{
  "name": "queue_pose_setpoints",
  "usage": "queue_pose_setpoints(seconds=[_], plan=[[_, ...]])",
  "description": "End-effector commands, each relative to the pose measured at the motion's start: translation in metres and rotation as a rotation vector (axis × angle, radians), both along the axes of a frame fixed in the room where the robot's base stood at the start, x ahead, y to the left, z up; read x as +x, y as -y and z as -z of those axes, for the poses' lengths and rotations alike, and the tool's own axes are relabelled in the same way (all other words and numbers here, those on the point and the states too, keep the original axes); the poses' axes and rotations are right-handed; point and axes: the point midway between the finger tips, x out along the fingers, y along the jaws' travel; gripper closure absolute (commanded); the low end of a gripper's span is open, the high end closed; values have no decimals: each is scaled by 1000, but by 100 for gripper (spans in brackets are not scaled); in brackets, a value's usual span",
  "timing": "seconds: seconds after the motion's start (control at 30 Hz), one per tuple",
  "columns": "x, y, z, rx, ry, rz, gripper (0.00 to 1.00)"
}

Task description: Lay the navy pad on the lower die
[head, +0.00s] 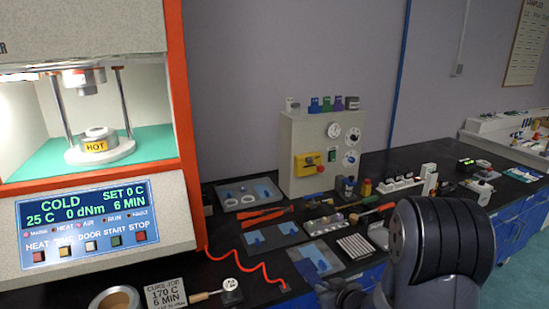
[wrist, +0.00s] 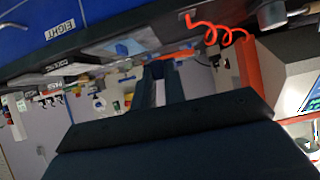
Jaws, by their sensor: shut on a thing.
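The lower die (head: 97,142) is a round metal block on a pale base inside the lit, open chamber at the left of the head view, with a yellow HOT label. Its top looks bare. My gripper (head: 332,288) is low at the bench's front edge, far right of the die. In the wrist view my gripper (wrist: 162,72) has its fingers close together, shut on a thin dark blue piece that appears to be the navy pad (head: 323,267). The fingers and arm hide part of it. Other blue pieces (head: 308,253) lie on the grey tray just behind.
The rheometer's orange frame (head: 180,120) borders the chamber opening. A red coiled cord (head: 258,268) runs along the bench between machine and gripper. A CURE sign (head: 166,293) and a round tin (head: 115,299) stand in front. Trays and tools crowd the bench behind.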

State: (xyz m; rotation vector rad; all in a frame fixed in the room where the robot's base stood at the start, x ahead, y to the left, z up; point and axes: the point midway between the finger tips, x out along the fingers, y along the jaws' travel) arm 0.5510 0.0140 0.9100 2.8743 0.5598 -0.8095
Motion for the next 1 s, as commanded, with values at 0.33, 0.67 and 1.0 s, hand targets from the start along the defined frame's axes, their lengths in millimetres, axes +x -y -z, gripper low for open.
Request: queue_pose_setpoints(seconds=[0.33,0.67,1.0], plan=[[-13,-10,17,0,-4,58,100],[-44,-7,50,-3,-10,230,100],[-74,14,92,-2,0,386,100]])
